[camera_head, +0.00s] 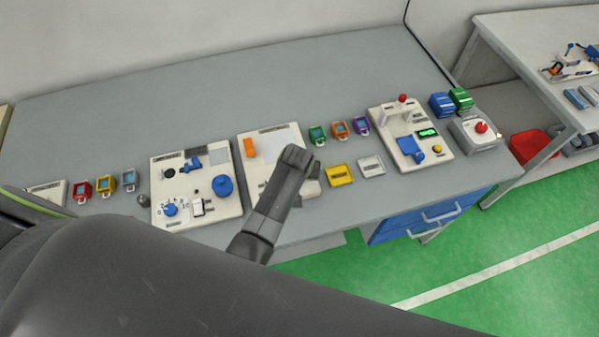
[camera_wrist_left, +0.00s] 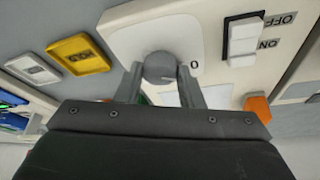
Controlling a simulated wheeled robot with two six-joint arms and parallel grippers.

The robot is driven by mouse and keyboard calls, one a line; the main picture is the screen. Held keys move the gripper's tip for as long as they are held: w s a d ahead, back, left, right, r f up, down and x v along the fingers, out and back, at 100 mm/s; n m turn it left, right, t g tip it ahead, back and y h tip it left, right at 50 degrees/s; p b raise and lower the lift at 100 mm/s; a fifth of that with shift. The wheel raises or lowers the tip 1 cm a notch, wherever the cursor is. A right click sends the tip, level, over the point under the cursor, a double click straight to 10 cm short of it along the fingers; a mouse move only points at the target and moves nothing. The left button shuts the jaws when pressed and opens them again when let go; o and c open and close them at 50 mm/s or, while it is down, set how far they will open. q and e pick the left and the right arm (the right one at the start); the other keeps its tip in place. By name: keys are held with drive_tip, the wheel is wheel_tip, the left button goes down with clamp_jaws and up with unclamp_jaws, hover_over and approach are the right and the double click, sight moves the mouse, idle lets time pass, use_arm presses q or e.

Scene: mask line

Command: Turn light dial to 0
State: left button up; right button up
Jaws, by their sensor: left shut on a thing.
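The light dial (camera_wrist_left: 158,68) is a round grey knob on a white panel in the left wrist view. A printed 0 stands just to its right; I cannot tell for sure where its pointer mark sits. My left gripper (camera_wrist_left: 160,82) has one finger on each side of the knob and is shut on it. In the head view my left gripper (camera_head: 297,155) reaches down over the right part of the white panel (camera_head: 258,180), and the dial is hidden beneath it. My right gripper is not in view.
A white ON/OFF switch (camera_wrist_left: 244,40) and an orange part (camera_wrist_left: 257,107) are beside the dial. A yellow tray (camera_head: 340,175) and a white tray (camera_head: 371,166) lie right of the panel. Another panel with a blue knob (camera_head: 222,185) stands to the left. Grey table is bare behind.

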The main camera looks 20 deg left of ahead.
use_arm(q)
drive_tip(key=shift+w+r, duration=0.1)
drive_tip(key=o, duration=1)
drive_tip(key=shift+c, duration=0.2)
